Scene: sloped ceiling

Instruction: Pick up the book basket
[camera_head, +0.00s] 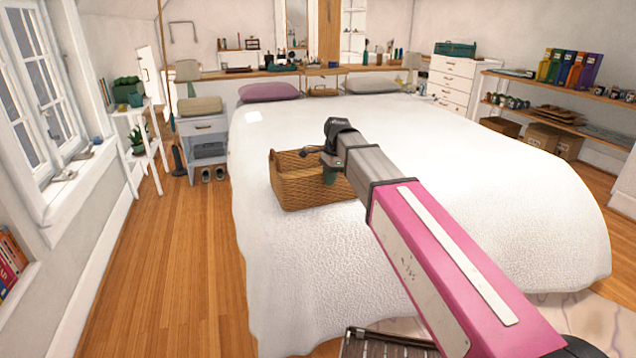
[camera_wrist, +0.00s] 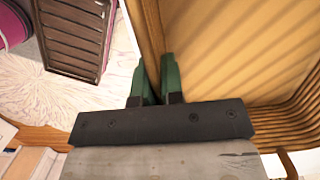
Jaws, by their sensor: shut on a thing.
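The book basket (camera_head: 300,192) is a brown woven basket with an open top. It appears over the white bed (camera_head: 450,180) in the head view; I cannot tell whether it rests on the cover or hangs just above it. My gripper (camera_head: 329,178) is at the basket's near right side, and my arm hides part of that side. In the wrist view, the green fingers of my gripper (camera_wrist: 157,80) are shut on the thin wall of the basket (camera_wrist: 230,45), one finger on each side. The part of the basket's inside that shows there looks empty.
A nightstand (camera_head: 204,140) stands left of the bed, and a plant stand (camera_head: 140,145) is by the window. Shelves (camera_head: 560,110) with boxes line the right wall. A dark slatted thing (camera_wrist: 75,35) lies low near my base. The wooden floor (camera_head: 180,260) at left is clear.

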